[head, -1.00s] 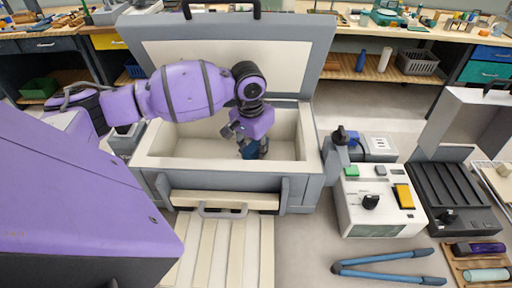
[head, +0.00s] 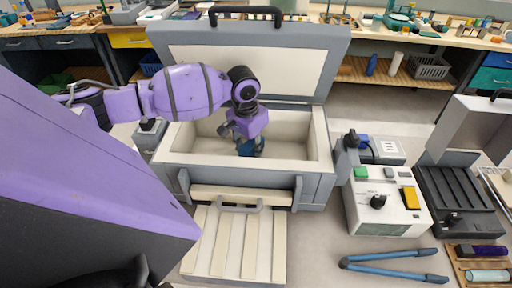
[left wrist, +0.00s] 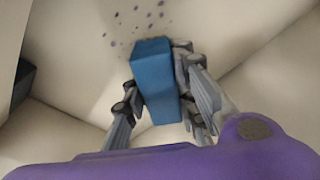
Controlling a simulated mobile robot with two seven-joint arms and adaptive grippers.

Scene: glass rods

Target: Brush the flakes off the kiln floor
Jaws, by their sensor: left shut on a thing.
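The kiln (head: 320,150) stands open, its lid (head: 270,75) tilted up at the back. My left gripper (head: 248,146) reaches down inside the kiln. In the left wrist view my left gripper (left wrist: 155,100) is shut on a blue block-shaped thing (left wrist: 156,82), likely the brush handle; its lower end is not clear. The blue thing (head: 246,149) shows small in the head view. Several dark flakes (left wrist: 137,30) lie on the pale kiln floor (left wrist: 85,60), just beyond the blue thing in the left wrist view. My right gripper is not in view.
The kiln walls surround my left gripper closely. A slatted pale panel (head: 236,243) lies in front of the kiln. A white control box (head: 386,204), blue-handled tongs (head: 394,268) and a dark ribbed tray (head: 458,195) are at the right. Workbenches line the back.

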